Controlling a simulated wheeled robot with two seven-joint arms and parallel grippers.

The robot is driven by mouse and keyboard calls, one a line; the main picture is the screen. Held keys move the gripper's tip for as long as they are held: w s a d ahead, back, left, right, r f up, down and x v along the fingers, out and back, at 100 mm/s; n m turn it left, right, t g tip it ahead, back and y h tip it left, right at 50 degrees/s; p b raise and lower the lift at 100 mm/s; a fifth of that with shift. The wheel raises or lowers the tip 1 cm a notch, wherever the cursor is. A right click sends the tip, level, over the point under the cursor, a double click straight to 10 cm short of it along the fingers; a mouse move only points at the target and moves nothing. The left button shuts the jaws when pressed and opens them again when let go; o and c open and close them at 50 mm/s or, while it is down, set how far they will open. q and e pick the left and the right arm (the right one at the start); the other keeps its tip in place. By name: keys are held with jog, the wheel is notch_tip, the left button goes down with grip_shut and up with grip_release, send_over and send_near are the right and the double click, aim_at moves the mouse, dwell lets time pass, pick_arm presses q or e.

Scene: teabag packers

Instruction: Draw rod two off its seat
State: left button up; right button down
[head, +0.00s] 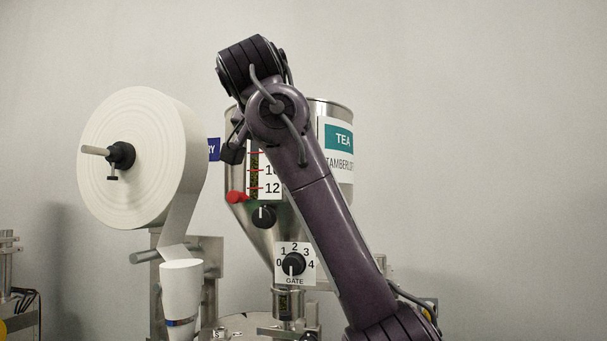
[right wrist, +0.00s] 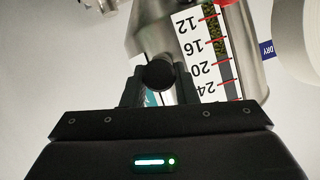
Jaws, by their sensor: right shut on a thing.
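In the right wrist view my right gripper (right wrist: 159,88) is shut on a round black knob (right wrist: 159,73), with one dark finger on each side of it. In the head view my right arm rises from the lower right and bends over in front of the steel hopper (head: 330,111). The jaws and the held knob cannot be made out there behind the arm. My left gripper is not in view.
A paper roll (head: 140,190) on a spindle stands left of the hopper, its web running down to a white forming tube (head: 182,287). The right side is open.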

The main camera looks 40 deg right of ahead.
jog(key=shift+s+a+f+b, duration=0.1)
jog(key=shift+s+a+b, duration=0.15)
jog(key=shift+b, duration=0.55)
jog(key=shift+s+a, duration=0.85)
jog(key=shift+a, duration=0.15)
